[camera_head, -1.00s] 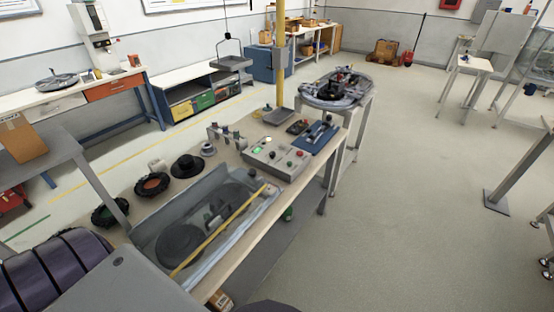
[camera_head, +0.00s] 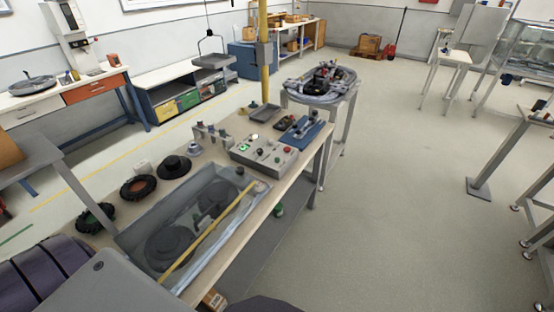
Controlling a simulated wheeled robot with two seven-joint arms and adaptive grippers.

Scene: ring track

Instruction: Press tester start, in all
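A grey control box (camera_head: 263,157) with several buttons sits on the long workbench (camera_head: 230,118), right of the middle of its top. It looks like the tester. Labels are too small to read, so I cannot tell which button is start. Neither of my grippers is in view, and nothing touches the box.
A clear-walled tray (camera_head: 180,215) with dark round parts and a yellow bar lies at the bench's near end. Dark rings (camera_head: 139,187) line its left side. A yellow post (camera_head: 264,70) rises behind the box. A round fixture (camera_head: 320,85) stands beyond. Open floor (camera_head: 400,180) lies right.

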